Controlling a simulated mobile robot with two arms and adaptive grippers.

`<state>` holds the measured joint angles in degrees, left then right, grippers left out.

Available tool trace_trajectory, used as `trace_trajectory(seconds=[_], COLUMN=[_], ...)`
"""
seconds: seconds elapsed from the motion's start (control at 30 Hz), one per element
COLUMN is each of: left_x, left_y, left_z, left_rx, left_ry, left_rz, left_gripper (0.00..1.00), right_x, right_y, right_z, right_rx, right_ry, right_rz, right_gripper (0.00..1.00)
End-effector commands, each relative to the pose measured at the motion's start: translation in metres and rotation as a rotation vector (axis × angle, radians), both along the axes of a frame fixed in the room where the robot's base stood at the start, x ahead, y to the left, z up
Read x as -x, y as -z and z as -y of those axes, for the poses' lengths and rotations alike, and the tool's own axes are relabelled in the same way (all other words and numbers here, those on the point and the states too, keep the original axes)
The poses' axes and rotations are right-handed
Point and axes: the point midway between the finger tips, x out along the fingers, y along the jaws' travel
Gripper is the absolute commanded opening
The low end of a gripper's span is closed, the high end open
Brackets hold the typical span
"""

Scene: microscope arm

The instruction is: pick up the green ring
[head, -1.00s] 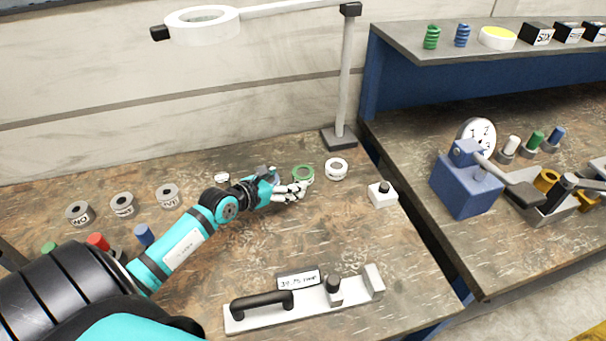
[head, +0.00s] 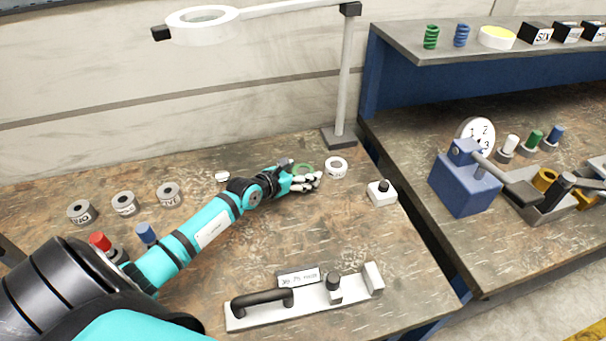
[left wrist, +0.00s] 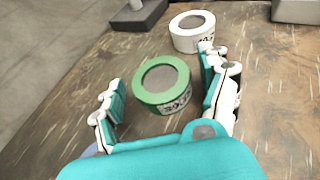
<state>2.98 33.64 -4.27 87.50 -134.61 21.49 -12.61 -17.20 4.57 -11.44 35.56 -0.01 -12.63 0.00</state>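The green ring (left wrist: 149,94) lies on the table between the two open fingers of my left gripper (left wrist: 160,95) in the left wrist view. It has a grey centre and dark lettering on its side. A gap shows between the ring and each finger. In the head view the green ring (head: 303,168) is partly hidden behind my left gripper (head: 305,178). My right gripper is not in view.
A white ring (head: 336,168) stands just right of the green one; it also shows in the left wrist view (left wrist: 190,42). A white block with a black knob (head: 382,194) is further right. The lamp stand base (head: 340,138) is behind. Grey rings (head: 124,204) lie left.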

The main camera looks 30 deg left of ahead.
Motion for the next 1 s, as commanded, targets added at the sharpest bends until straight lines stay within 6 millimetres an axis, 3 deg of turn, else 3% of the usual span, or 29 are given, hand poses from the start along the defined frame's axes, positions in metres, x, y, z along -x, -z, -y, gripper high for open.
trace_trajectory(seconds=[0.07, 0.5, 0.77, 1.0], left_x=[0.000, 0.000, -0.001, -0.001], left_y=[0.000, -0.002, -0.003, -0.021], left_z=[0.000, 0.000, 0.000, 0.000], left_rx=[0.000, 0.000, 0.000, 0.002], left_ry=[0.000, 0.000, 0.000, 0.000], left_rz=[0.000, 0.004, 0.004, 0.007], left_gripper=[0.64, 0.09, 0.09, 0.09], right_x=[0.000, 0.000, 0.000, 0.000], right_y=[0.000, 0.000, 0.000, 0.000], right_z=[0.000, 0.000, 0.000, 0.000], right_rx=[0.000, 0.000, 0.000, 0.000], right_ry=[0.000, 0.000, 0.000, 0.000], right_rz=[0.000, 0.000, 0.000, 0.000], right_gripper=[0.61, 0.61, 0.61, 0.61])
